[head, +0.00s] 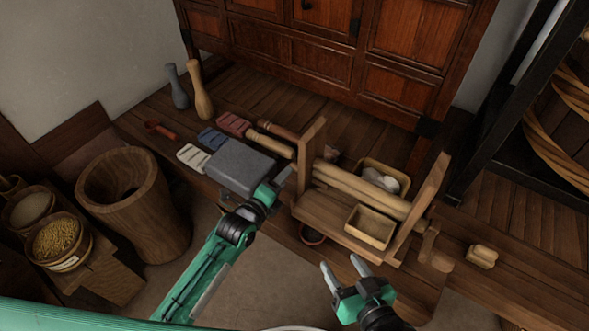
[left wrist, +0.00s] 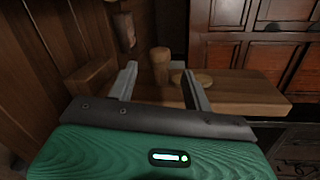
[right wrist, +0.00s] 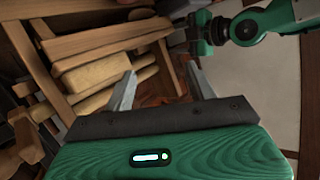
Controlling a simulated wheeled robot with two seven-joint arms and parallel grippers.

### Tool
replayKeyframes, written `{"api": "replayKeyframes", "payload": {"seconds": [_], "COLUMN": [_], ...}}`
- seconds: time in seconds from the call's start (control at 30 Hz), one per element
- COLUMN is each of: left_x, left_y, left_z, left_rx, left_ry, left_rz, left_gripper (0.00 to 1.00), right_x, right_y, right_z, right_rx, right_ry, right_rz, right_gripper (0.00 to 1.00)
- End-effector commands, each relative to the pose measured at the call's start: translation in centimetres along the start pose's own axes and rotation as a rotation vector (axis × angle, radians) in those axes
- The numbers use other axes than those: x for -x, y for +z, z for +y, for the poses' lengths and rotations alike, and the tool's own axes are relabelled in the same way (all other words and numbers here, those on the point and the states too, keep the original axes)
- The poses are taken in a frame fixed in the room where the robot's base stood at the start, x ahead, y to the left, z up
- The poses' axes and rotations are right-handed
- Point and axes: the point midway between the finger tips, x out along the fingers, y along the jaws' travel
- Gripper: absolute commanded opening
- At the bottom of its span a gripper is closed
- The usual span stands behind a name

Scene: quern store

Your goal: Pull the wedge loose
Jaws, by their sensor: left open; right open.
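In the left wrist view, a short wooden peg (left wrist: 160,62) stands out from a wooden board (left wrist: 240,92), between and beyond the open fingers (left wrist: 160,84). A pale round end shows beside it. I cannot tell for sure which piece is the wedge. My right gripper (head: 343,267) is open and empty in front of the frame; its fingers (right wrist: 165,88) show in the right wrist view.
A grey stone block (head: 240,165) lies left of the frame. Wooden trays (head: 371,226) sit at the frame. A wooden block (head: 482,257) lies to the right. A wooden mortar (head: 135,205) stands left; a cabinet (head: 330,50) closes off the back.

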Motion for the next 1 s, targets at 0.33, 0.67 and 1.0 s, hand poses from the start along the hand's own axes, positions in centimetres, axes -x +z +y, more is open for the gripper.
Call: {"api": "replayKeyframes", "payload": {"seconds": [0.33, 0.67, 1.0], "left_x": [-5.8, -6.9, -6.9], "left_y": [0.0, 0.0, 0.0], "left_z": [0.1, 0.0, 0.1], "left_rx": [0.002, 0.001, 0.001], "left_ry": [0.0, 0.001, 0.001], "left_rz": [-0.001, 0.0, 0.0], "left_gripper": [0.5, 0.5, 0.13], "right_x": [-0.7, -0.6, -0.6], "right_y": [-4.7, -6.3, -6.3], "right_z": [0.6, 0.8, 0.8], "right_rx": [0.025, 0.035, 0.035], "right_ry": [0.002, 0.006, 0.005], "right_rz": [0.267, 0.338, 0.337], "right_gripper": [0.56, 0.56, 0.56]}}
